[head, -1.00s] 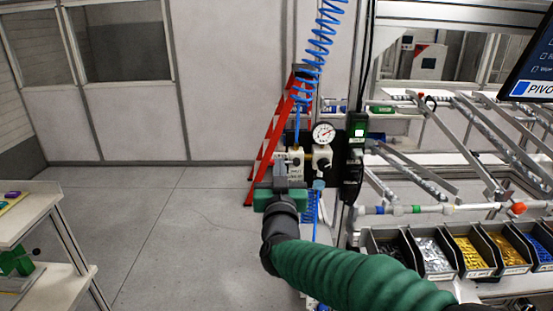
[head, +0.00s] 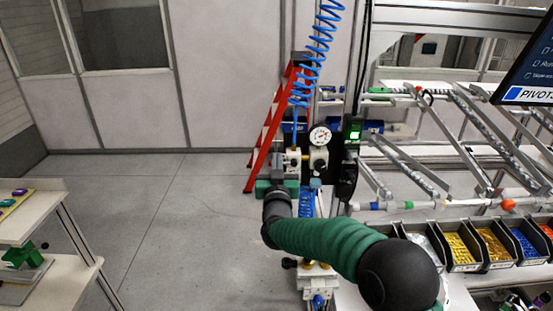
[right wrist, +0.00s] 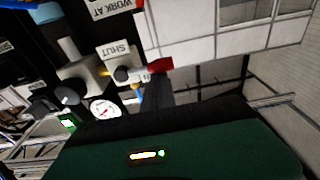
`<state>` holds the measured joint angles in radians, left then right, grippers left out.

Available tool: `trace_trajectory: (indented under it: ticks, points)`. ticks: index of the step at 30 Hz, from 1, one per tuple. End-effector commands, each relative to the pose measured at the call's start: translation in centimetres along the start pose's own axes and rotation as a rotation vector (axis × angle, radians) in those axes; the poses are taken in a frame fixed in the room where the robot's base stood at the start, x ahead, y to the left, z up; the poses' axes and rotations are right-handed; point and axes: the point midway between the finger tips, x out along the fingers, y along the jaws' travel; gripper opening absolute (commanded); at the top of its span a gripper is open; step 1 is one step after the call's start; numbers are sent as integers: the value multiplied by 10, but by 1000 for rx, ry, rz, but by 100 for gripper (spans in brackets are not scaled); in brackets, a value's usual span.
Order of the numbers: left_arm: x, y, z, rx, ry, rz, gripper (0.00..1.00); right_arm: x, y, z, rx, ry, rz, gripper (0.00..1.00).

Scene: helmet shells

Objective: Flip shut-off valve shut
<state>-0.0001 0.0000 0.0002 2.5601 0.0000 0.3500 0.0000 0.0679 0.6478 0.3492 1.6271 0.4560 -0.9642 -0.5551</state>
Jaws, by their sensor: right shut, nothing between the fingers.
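The shut-off valve (head: 293,157) is a pale block on a dark panel, below a round pressure gauge (head: 320,136). My right gripper (head: 277,163) has a green body and grey fingers. It is shut and empty, at the left side of the valve. In the right wrist view the fingers (right wrist: 155,90) are close beside the red tip; I cannot tell if they touch it. My left gripper is out of view.
A blue coiled hose (head: 312,60) hangs above the valve, and a red ladder (head: 268,135) stands behind it. A box with a green light (head: 353,133) is to the right. Parts bins (head: 462,267) stand at lower right. Open floor (head: 170,230) lies to the left.

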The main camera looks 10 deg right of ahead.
Motion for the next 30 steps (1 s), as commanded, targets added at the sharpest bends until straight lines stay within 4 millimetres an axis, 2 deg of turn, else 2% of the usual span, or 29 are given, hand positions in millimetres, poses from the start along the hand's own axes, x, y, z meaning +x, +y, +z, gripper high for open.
trace_trajectory:
  ticks: [10,17,30]
  points:
    - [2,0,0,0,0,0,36,0,-1,1,-13,0,-3,0]
    - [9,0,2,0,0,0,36,-1,-3,6,-86,1,-13,0]
    - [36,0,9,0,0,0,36,-4,-5,30,-431,0,-63,0]
